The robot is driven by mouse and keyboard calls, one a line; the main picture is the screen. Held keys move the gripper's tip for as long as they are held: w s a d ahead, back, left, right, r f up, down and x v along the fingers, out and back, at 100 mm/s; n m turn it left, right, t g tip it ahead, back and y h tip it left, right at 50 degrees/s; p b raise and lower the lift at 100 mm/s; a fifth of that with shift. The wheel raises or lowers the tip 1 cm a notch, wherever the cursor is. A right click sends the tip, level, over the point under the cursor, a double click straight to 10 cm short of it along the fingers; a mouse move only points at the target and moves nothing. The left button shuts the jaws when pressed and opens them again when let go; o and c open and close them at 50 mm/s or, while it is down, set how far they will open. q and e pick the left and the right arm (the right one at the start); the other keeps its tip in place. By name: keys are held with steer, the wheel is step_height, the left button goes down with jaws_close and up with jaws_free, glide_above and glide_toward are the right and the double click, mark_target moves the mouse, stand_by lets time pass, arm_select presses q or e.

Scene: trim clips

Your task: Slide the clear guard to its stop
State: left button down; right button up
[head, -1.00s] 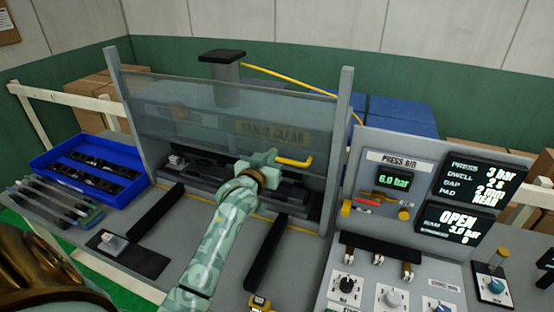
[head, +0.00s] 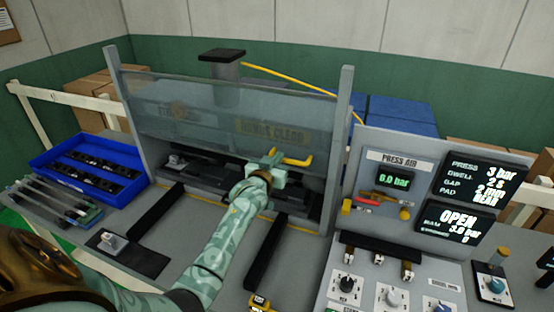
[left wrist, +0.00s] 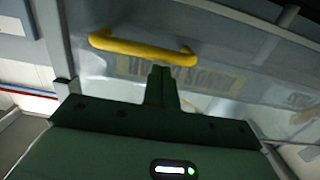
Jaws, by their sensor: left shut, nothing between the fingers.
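The clear guard (head: 180,95) is a see-through panel between two grey posts, with a yellow label that reads as a hands-clear warning. Its yellow bar handle (head: 305,161) is near the lower right edge; it also shows in the left wrist view (left wrist: 140,47). My left gripper (head: 270,160) is beside the handle's left part in the head view. In the left wrist view its fingers (left wrist: 162,75) are together and empty, just below the handle in the picture. Whether they touch the handle or guard, I cannot tell. My right gripper is not in view.
The press control panel (head: 382,160) stands close on the right; its display (head: 453,223) reads OPEN. Black rails (head: 155,212) lie on the bench below the guard. A blue tray (head: 62,178) of dark parts and several clear strips sit at the left.

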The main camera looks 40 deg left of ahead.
arm_select(q)
step_height(320, 180, down, 21)
steer(key=b, duration=1.2)
steer(key=shift+b, duration=0.3)
steer(key=shift+s, duration=0.1)
